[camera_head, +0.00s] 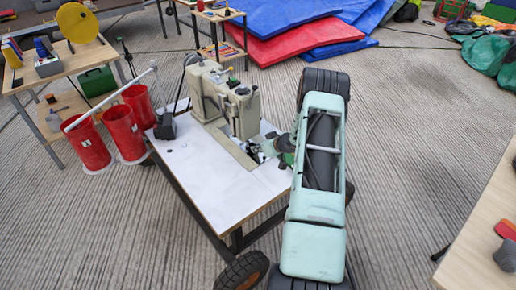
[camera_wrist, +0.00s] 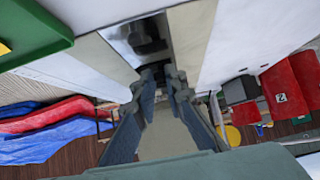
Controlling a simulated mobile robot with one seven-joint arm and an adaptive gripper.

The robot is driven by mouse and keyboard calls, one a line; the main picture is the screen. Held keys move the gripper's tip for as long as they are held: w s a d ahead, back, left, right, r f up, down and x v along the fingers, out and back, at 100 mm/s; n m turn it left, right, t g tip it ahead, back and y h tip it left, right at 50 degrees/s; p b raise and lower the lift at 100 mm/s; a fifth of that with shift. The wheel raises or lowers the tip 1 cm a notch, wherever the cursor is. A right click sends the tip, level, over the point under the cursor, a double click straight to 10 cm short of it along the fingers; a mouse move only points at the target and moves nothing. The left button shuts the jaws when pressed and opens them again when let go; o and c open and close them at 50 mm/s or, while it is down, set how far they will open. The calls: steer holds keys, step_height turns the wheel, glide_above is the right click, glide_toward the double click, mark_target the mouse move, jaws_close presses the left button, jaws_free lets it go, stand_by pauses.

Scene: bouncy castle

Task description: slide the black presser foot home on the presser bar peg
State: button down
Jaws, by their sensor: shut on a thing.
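The beige sewing machine (camera_head: 240,108) stands on a white table, its head end facing my arm. My gripper (camera_head: 264,149) reaches in low at the needle end, just above the bed. In the wrist view my gripper (camera_wrist: 160,80) has its fingertips drawn close together around a small dark piece, which looks like the black presser foot (camera_wrist: 156,69). Fingers and shadow hide most of it. I cannot make out the presser bar peg, or whether the foot touches it. A shiny metal plate (camera_wrist: 125,42) lies just beyond the fingertips.
Red buckets (camera_head: 92,146) stand to the left. A wooden table edge (camera_head: 485,225) lies at right.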

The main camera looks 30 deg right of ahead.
steer(key=shift+w+a+p, duration=0.15)
steer(key=shift+w+p, duration=0.35)
steer(key=shift+w, duration=0.75)
stand_by(1.2)
steer(key=c, duration=1.9)
jaws_free()
steer(key=v, duration=1.2)
steer(key=shift+w, duration=0.1)
